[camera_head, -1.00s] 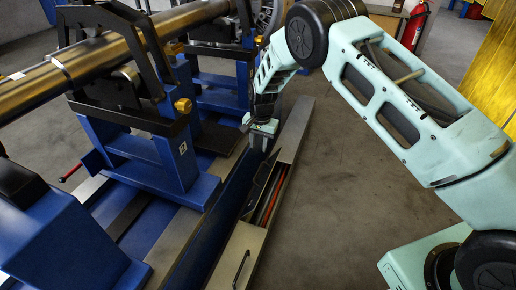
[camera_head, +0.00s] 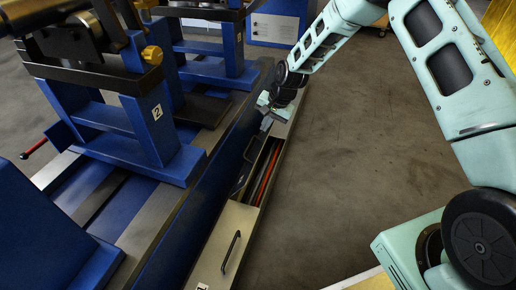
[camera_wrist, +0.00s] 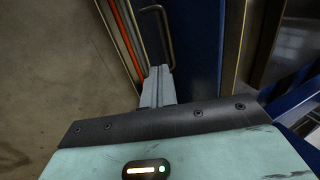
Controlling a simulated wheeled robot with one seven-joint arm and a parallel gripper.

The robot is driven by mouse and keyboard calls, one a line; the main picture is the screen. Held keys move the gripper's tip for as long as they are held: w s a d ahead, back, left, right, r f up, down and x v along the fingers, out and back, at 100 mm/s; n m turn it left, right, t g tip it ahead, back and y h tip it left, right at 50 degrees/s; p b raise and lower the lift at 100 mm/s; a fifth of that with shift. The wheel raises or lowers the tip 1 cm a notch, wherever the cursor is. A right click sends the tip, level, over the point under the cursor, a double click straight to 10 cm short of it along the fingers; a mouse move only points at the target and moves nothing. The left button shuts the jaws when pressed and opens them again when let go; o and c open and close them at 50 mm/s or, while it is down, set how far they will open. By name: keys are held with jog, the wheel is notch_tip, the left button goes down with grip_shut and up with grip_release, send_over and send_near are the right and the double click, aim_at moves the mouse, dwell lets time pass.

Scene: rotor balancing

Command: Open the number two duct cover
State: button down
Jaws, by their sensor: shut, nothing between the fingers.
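The duct (camera_head: 218,232) is a long narrow channel along the blue machine bed. Its middle section is open, with red and dark cables (camera_head: 265,172) inside. A cover with a dark handle (camera_head: 251,149) stands tilted up on the machine side of this opening; its number cannot be read. The handle (camera_wrist: 170,36) and orange-red cables (camera_wrist: 126,38) also show in the wrist view. My gripper (camera_head: 266,124) is shut and empty near the far end of the opening. In the wrist view its fingers (camera_wrist: 157,84) are together, close below the handle; contact cannot be told.
A closed cover with a black handle (camera_head: 231,251) lies on the near duct section. A blue pedestal marked 2 (camera_head: 155,125) stands left on the machine bed. The grey floor (camera_head: 330,165) right of the duct is clear.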

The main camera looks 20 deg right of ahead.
aim_at(250, 144)
jog(key=b+x, duration=0.6)
jog(key=x, duration=0.4)
jog(key=shift+b, duration=0.3)
jog(key=shift+r, duration=0.15)
jog(key=w+a+r+p, duration=0.1)
jog(key=p, duration=0.3)
jog(key=shift+a+g+h, duration=0.2)
jog(key=shift+g+h, duration=0.1)
jog(key=shift+h, duration=0.1)
jog(key=shift+w+a+p, duration=0.45)
jog(key=shift+a+p, duration=0.15)
jog(key=shift+p, duration=0.25)
jog(key=shift+w+a+f, duration=0.3)
jog(key=shift+a, duration=0.05)
